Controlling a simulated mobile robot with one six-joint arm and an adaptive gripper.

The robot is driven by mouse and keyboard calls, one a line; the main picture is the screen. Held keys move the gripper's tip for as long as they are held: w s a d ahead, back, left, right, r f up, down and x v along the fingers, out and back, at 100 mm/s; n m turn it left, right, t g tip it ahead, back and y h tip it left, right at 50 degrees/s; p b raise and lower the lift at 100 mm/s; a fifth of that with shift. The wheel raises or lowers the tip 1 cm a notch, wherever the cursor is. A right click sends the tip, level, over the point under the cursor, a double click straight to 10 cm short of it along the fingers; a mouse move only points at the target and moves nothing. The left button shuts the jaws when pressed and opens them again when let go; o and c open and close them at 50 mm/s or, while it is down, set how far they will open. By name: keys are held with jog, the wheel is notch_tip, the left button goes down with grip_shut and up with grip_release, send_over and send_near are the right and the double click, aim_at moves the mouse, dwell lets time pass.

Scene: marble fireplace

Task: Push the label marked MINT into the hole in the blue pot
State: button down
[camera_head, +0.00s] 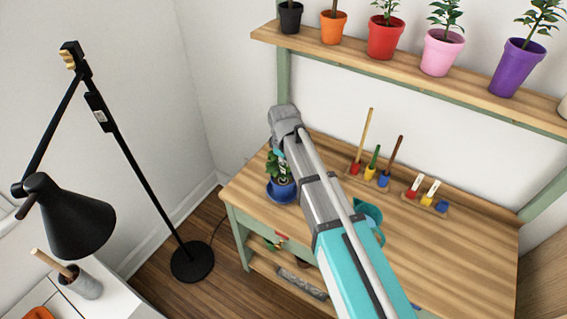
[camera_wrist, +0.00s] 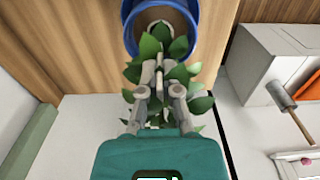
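The blue pot (camera_head: 282,193) with a leafy green plant stands on the left end of the wooden bench. In the wrist view its blue rim (camera_wrist: 132,38) and brown soil show beyond the leaves, with a pale ring in the soil. My gripper (camera_wrist: 163,72) is just in front of the pot, among the leaves. Its fingers are close together around a thin pale piece (camera_wrist: 159,82), which looks like a label; no writing is readable. In the head view my arm hides the gripper's fingertips. Whether the label touches the pot cannot be told.
A rack holds two white labels (camera_head: 414,183) over red and yellow blocks; its blue block (camera_head: 441,206) has none. A tool rack (camera_head: 369,175) and a teal watering can (camera_head: 370,214) stand on the bench. Potted plants line the shelf (camera_head: 400,72) above. A black lamp (camera_head: 75,215) stands left.

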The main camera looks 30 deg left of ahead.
jog(key=shift+f+b, duration=0.4)
dwell(0.6)
jog(key=c, duration=0.7)
grip_release()
jog(key=shift+r+p, duration=0.35)
jog(key=shift+p, duration=0.05)
jog(key=shift+r+p, duration=2.05)
jog(key=shift+r, duration=0.05)
